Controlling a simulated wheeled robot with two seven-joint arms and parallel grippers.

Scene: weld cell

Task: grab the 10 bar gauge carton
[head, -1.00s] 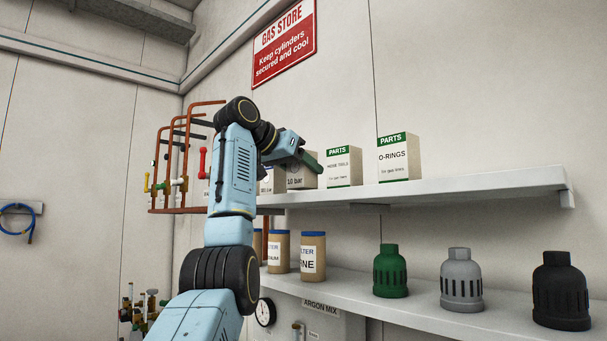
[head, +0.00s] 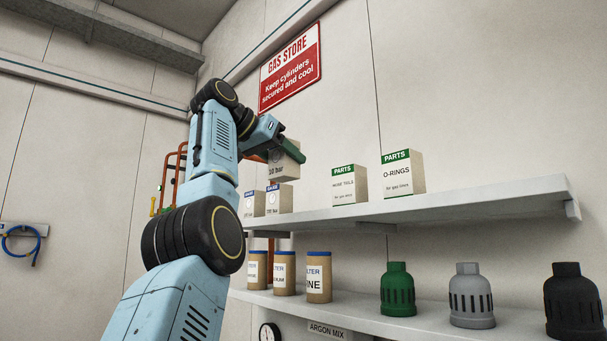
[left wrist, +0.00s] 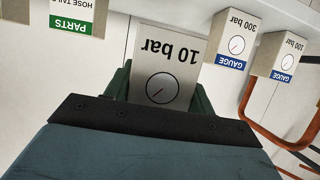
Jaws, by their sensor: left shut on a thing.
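The 10 bar gauge carton (head: 283,165) is a pale box with a printed dial. My left gripper (head: 285,151) is shut on it and holds it, tilted, above the upper shelf. In the left wrist view the carton (left wrist: 166,62) appears upside down, its "10 bar" print and dial showing between the green fingers of my left gripper (left wrist: 160,95). Part of the carton is hidden by the gripper. My right gripper is in neither view.
The upper shelf (head: 450,201) holds two blue-labelled gauge cartons, one 300 bar (left wrist: 232,38) and one 100 bar (left wrist: 284,57), a hose tails carton (head: 349,186) and an O-rings carton (head: 403,174). Filter jars (head: 319,285) and valve caps (head: 398,290) stand on the lower shelf.

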